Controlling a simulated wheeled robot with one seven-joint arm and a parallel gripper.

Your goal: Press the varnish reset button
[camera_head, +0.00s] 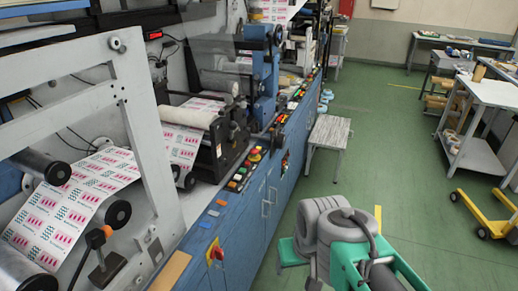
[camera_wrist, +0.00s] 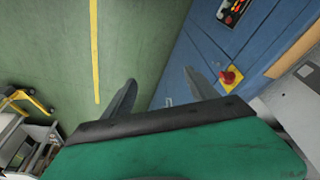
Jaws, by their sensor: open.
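A row of coloured push buttons (camera_head: 238,178) runs along the blue ledge of the machine in the head view. Labels are too small to read, so I cannot tell which one is the varnish reset button. A button panel (camera_wrist: 233,12) shows at the top of the wrist view. A red knob on a yellow plate (camera_wrist: 229,77) is on the blue cabinet; a red and yellow switch also shows low in the head view (camera_head: 215,252). My gripper (camera_wrist: 163,75) is open and empty, its fingers apart over floor and cabinet. Its fingers are not clear in the head view.
The blue cabinet (camera_head: 234,232) borders the aisle on the left. A small grey table (camera_head: 328,133) stands against it farther along. Green floor (camera_head: 385,150) is clear in the middle. A yellow pallet truck (camera_head: 487,215) and a white bench (camera_head: 490,92) stand at the right.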

